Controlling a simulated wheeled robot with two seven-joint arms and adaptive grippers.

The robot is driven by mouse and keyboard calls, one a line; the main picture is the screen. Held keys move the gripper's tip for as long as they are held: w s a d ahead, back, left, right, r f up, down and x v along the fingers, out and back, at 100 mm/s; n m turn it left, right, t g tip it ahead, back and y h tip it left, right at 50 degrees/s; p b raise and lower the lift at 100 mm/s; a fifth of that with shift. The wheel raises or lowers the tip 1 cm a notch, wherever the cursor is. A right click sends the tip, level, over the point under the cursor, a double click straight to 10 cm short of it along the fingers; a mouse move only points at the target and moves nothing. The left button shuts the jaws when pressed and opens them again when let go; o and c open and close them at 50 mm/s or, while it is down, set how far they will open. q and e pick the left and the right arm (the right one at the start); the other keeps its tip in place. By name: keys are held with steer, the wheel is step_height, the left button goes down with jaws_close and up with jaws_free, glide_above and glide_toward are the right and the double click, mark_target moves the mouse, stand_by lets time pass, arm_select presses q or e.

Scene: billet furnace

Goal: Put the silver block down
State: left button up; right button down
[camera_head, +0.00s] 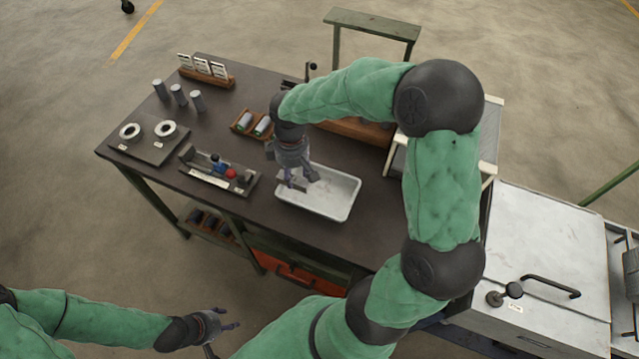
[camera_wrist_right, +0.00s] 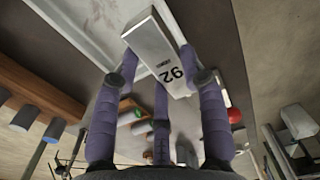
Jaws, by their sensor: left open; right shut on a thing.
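The right wrist view shows the fingers of this gripper (camera_wrist_right: 165,85) around the block. In the head view the gripper mostly hides the block. Whether the block touches the tray, I cannot tell. My left gripper (camera_head: 222,322) is open and empty, low at the front, away from the table.
A metal cabinet (camera_head: 545,250) stands right.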

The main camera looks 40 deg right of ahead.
steer(key=d+f, duration=0.1)
steer(key=d, duration=0.1)
steer(key=d+f+b, duration=0.1)
steer(key=d+f, duration=0.1)
steer(key=s+d+f, duration=0.1)
steer(key=d+f, duration=0.1)
steer(key=shift+f, duration=0.15)
steer(key=shift+d+f+b, duration=0.4)
steer(key=shift+d+f, duration=0.35)
steer(key=shift+f, duration=0.05)
steer(key=shift+d+f+b, duration=0.1)
steer(key=shift+f+b, duration=0.45)
steer(key=shift+f, duration=1.05)
steer(key=shift+s, duration=0.1)
steer(key=shift+f, duration=0.15)
steer(key=c, duration=0.7)
jaws_free()
step_height(320, 180, up, 12)
steer(key=p, duration=0.3)
